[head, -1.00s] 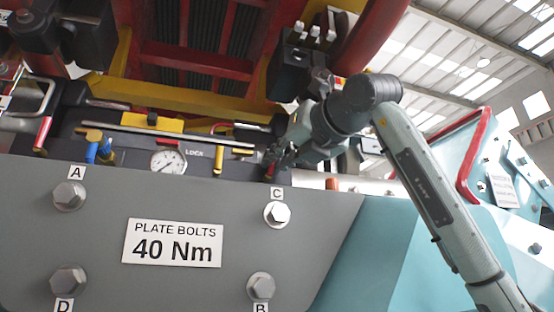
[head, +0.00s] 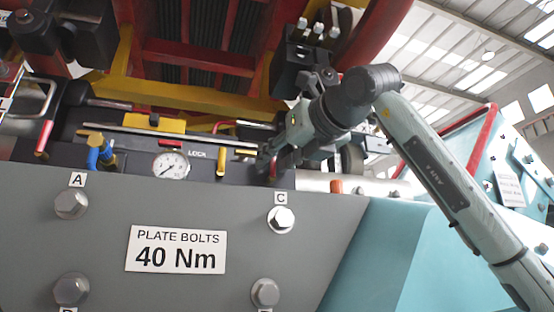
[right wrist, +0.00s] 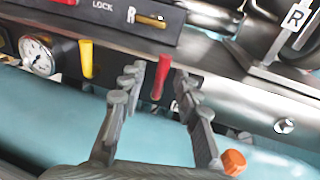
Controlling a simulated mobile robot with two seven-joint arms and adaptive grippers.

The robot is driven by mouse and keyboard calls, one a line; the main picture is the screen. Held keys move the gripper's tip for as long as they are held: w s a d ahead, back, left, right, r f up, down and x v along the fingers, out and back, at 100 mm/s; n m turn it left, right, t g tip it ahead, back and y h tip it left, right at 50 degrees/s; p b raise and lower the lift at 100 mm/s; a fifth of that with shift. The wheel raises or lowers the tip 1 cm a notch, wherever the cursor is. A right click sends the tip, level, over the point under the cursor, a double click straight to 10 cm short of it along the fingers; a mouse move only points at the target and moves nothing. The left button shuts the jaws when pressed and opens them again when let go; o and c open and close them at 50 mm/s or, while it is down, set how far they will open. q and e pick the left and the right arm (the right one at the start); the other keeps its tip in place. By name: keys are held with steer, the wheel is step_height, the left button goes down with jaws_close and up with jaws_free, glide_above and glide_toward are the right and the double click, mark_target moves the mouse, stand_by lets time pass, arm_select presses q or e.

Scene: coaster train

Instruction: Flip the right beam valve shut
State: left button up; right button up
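A red valve handle (right wrist: 162,77) hangs down from the dark panel. In the right wrist view it stands between the two fingers of my right gripper (right wrist: 158,84), which is open around it with a gap on both sides. In the head view the red handle (head: 273,168) is partly hidden behind my right gripper (head: 268,158) at the panel's right end. A yellow handle (right wrist: 86,58) hangs to the left of it, outside the fingers; it also shows in the head view (head: 221,162). My left gripper is not in view.
A round gauge (head: 171,165) sits left of the yellow handle. Another red handle (head: 43,138) and a blue one (head: 93,157) are farther left. An orange cap (right wrist: 233,162) lies just right of my right finger. A grey bolted plate (head: 200,205) stands in front, below the panel.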

steer(key=v, duration=1.2)
stand_by(0.4)
